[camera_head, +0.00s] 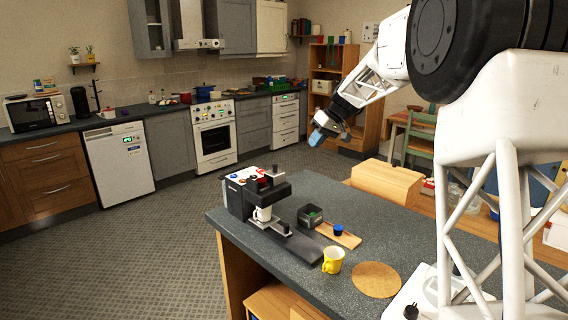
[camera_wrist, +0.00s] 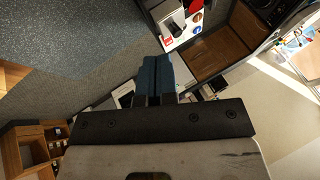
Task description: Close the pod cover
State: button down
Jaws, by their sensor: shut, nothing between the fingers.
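The coffee machine (camera_head: 235,200) is black and stands on the far left part of the dark counter in the head view. A small dark flap, likely the pod cover (camera_head: 278,172), sticks up at the top of its head; its exact angle is too small to tell. A white cup (camera_head: 262,213) stands under the head. My gripper (camera_head: 317,138) has blue fingertips and hangs in the air, well above and to the right of the machine, apart from it. In the wrist view the blue fingers (camera_wrist: 157,76) are together with nothing between them.
A black box (camera_head: 310,216), a blue cup (camera_head: 338,230) on a wooden board (camera_head: 346,240), a yellow mug (camera_head: 333,261) and a round mat (camera_head: 376,280) lie in front of and right of the machine. Air between gripper and machine is clear.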

jog(key=w+a+f+n+y, duration=0.1)
jog(key=w+f, duration=0.1)
jog(key=w, duration=0.5)
jog(key=shift+f, duration=0.15)
send_near(279, 170)
notch_tip(279, 170, down, 4)
jog(key=w, duration=0.3)
jog(key=a, duration=0.1)
jog(key=s+a, duration=0.1)
jog(key=a, duration=0.1)
jog(key=shift+s+a+f, duration=0.15)
jog(key=shift+s+f, duration=0.1)
jog(key=shift+s, duration=0.15)
jog(key=shift+s+a, duration=0.4)
jog(key=shift+a, duration=0.15)
